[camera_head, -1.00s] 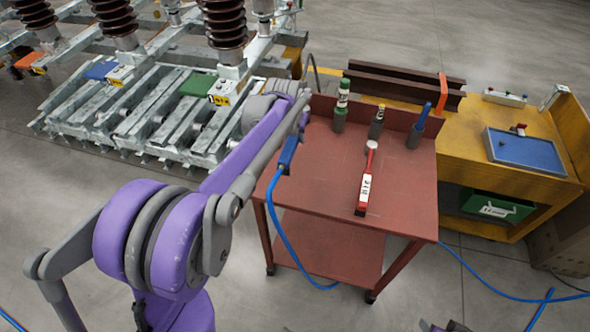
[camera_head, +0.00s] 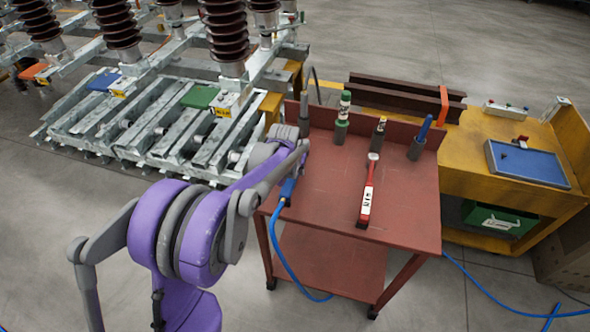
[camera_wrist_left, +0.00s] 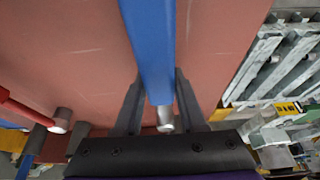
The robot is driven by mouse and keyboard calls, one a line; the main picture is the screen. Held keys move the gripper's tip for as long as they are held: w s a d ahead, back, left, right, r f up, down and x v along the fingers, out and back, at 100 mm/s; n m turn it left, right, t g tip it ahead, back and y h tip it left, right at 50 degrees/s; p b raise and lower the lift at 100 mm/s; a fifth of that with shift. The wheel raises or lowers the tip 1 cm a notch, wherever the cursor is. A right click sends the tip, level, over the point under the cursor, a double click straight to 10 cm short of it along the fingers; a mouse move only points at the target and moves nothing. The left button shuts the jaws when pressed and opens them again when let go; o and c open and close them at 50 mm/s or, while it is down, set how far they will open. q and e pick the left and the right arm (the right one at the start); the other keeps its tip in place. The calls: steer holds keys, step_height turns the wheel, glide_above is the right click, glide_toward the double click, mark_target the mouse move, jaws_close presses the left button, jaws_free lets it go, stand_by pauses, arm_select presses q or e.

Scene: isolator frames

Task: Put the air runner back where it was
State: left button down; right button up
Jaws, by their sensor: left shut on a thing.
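The air runner (camera_head: 287,190) is a blue bar-shaped tool with a blue hose running from its lower end down past the red cart (camera_head: 330,205). It is over the cart's left side; I cannot tell whether it touches the top. My left gripper (camera_wrist_left: 155,98) is shut on it; in the left wrist view the air runner's blue body (camera_wrist_left: 150,45) runs between the fingers, with a metal tip near the palm. In the head view my wrist hides most of this gripper. A dark upright holder (camera_head: 304,117) stands at the cart's back left. My right gripper is out of view.
A red tool with a white label (camera_head: 366,203) lies on the cart. A green-and-white tool (camera_head: 343,115), a dark tool (camera_head: 378,134) and a blue-handled tool (camera_head: 420,138) stand along the back. A yellow bench (camera_head: 540,195) is at right. The cart's middle left is clear.

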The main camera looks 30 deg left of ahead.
arm_select(q)
steer(key=c, duration=0.9)
jaws_free()
steer(key=shift+f, duration=0.2)
steer(key=o, duration=0.4)
steer(key=shift+r, duration=0.1)
steer(key=p+v, duration=0.1)
steer(key=v, duration=1.1)
steer(key=shift+s+d+r, duration=0.1)
steer(key=s+d+f+m, duration=0.1)
steer(key=s+d, duration=0.3)
steer(key=s, duration=0.4)
steer(key=s+d+f, duration=0.3)
steer(key=s+d, duration=0.2)
steer(key=s, duration=0.3)
steer(key=s+d+f+m+t+h, duration=0.1)
steer(key=s+d, duration=0.3)
steer(key=s, duration=0.5)
steer(key=shift+d+f+m, duration=0.3)
steer(key=shift+d+f, duration=0.05)
steer(key=shift+f, duration=0.3)
